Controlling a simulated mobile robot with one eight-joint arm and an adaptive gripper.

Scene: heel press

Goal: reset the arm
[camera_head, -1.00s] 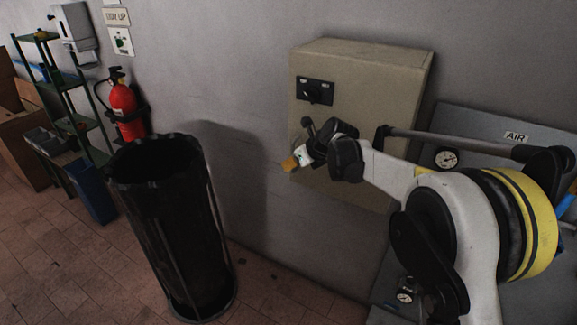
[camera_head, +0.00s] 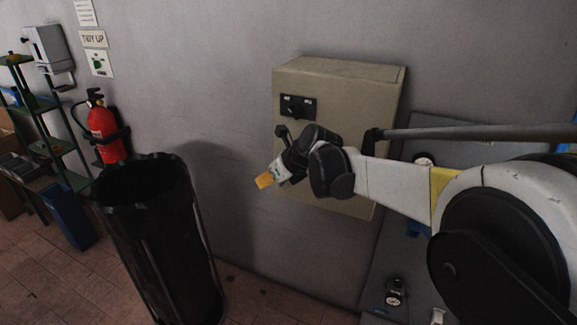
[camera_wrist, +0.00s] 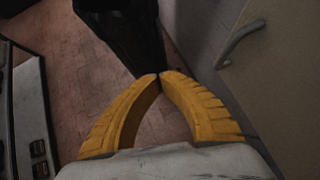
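My gripper (camera_head: 264,181) has yellow fingers and hangs in front of the beige wall cabinet's lower left part in the head view, tilted down to the left. In the wrist view my gripper's (camera_wrist: 160,75) two ribbed yellow fingers meet at their tips, with nothing held between them. My white and black arm reaches in from the right of the head view, across the cabinet.
The beige cabinet (camera_head: 335,78) has a black switch (camera_head: 298,107). A black bin (camera_head: 165,250) stands left of my gripper. A grey panel with gauges (camera_head: 396,290) is at right. A red extinguisher (camera_head: 103,130) and green shelf (camera_head: 50,125) are farther left.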

